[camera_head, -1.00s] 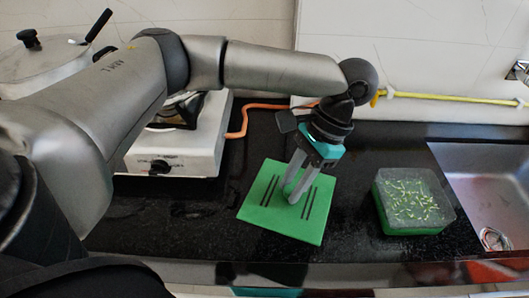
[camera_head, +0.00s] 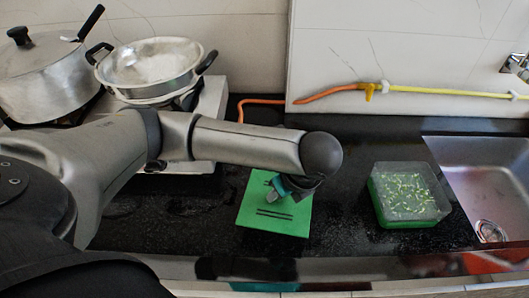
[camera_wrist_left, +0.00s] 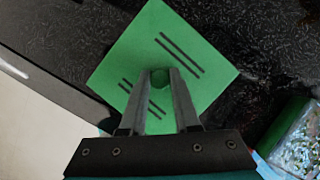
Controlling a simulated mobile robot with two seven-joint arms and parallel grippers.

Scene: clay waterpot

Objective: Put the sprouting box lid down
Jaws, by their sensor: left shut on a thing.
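The sprouting box lid (camera_head: 252,202) is a flat green square with dark slots, over the dark counter left of the sprouting box. It also shows in the left wrist view (camera_wrist_left: 122,65), with a round green knob (camera_wrist_left: 160,78) at its middle. My left gripper (camera_wrist_left: 161,80) is shut on that knob. In the head view my left gripper (camera_head: 278,190) is partly hidden under my arm. I cannot tell whether the lid touches the counter. The sprouting box (camera_head: 408,194), clear with a green base and pale sprouts inside, stands uncovered to the right. My right gripper is not in view.
A steel sink (camera_head: 485,175) lies at the right. A stove at the back left bears a pan (camera_head: 150,65) and a lidded pot (camera_head: 40,85). An orange and yellow hose (camera_head: 420,90) runs along the wall. Counter is free between the lid and the sprouting box.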

